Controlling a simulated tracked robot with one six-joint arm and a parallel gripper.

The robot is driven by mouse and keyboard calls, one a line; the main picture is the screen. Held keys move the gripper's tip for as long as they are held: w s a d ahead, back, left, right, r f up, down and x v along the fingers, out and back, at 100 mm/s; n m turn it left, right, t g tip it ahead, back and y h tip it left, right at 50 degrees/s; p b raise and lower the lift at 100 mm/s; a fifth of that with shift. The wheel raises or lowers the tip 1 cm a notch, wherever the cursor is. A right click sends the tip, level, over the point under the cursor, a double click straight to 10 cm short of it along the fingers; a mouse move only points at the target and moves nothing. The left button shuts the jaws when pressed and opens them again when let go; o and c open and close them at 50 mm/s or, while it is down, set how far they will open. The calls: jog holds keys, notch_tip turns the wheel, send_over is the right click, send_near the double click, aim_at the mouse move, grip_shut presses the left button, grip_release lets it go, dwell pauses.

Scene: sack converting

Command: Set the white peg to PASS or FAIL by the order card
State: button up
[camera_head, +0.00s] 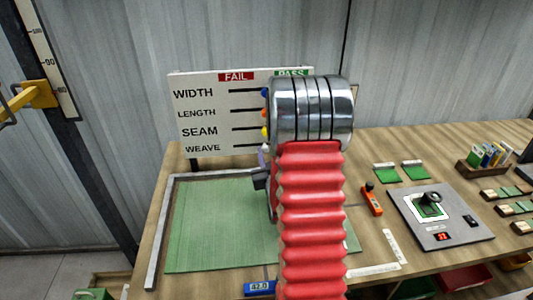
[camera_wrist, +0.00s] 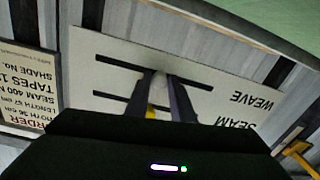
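The white check board (camera_head: 215,110) stands upright at the back of the bench, with FAIL (camera_head: 236,77) over its left part and PASS (camera_head: 291,73) at its right. Its WIDTH, LENGTH, SEAM and WEAVE rows have slots. My gripper (camera_wrist: 162,84) is at the WEAVE slot, fingertips on either side of the white peg (camera_wrist: 159,80), which is mostly hidden. I cannot tell whether they grip it. In the head view my arm covers the right part of the board and most of my gripper. The order card (camera_wrist: 27,88) shows partly and upside down in the wrist view.
Blue (camera_head: 265,92), orange (camera_head: 264,113) and yellow (camera_head: 265,132) pegs sit in the rows above, close to my arm. A green mat (camera_head: 215,225) lies below the board. A grey control panel (camera_head: 440,217) and an orange tool (camera_head: 371,200) lie right of my arm.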

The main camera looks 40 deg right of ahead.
grip_shut()
dwell(0.4)
